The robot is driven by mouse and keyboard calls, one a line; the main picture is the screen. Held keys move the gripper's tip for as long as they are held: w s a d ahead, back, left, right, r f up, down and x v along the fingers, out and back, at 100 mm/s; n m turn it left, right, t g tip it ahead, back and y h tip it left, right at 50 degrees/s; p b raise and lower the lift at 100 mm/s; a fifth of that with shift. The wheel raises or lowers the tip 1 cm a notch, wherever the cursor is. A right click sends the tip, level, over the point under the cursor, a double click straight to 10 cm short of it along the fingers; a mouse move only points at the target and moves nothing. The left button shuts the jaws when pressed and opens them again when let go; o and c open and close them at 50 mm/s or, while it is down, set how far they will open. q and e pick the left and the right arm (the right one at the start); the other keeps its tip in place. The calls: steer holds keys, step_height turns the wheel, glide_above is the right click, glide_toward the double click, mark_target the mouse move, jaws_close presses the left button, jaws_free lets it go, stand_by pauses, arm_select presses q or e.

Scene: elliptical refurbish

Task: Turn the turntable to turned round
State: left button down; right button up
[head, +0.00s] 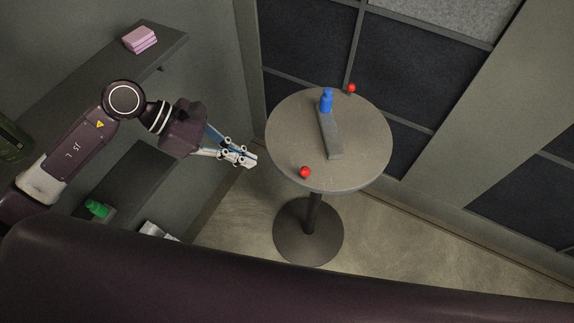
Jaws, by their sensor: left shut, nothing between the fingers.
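The turntable (360,152) is a round grey-beige top on a dark pedestal with a round base, right of centre in the head view. One red ball (305,172) is at the near edge of the top, and another red ball (351,88) is at the far edge. My left gripper (250,160) is shut and empty, just left of the top's rim, apart from it in the picture. My right gripper is not in view.
A wall shelf (165,48) at upper left holds folded pink cloths (139,39). A lower shelf (130,175) holds a green bottle (96,208). Dark panelled walls (300,45) stand close behind the turntable. The floor (400,240) to the right is clear.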

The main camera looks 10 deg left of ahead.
arm_select(q)
steer(key=p, duration=0.2)
glide_toward(302, 178)
step_height(302, 178, down, 3)
steer(key=d+p, duration=0.2)
steer(key=shift+w+d+f, duration=0.15)
steer(key=shift+d, duration=0.25)
steer(key=shift+w+d+f, duration=0.1)
steer(key=shift+d+f, duration=0.05)
steer(key=shift+d, duration=0.65)
steer(key=shift+f, duration=0.1)
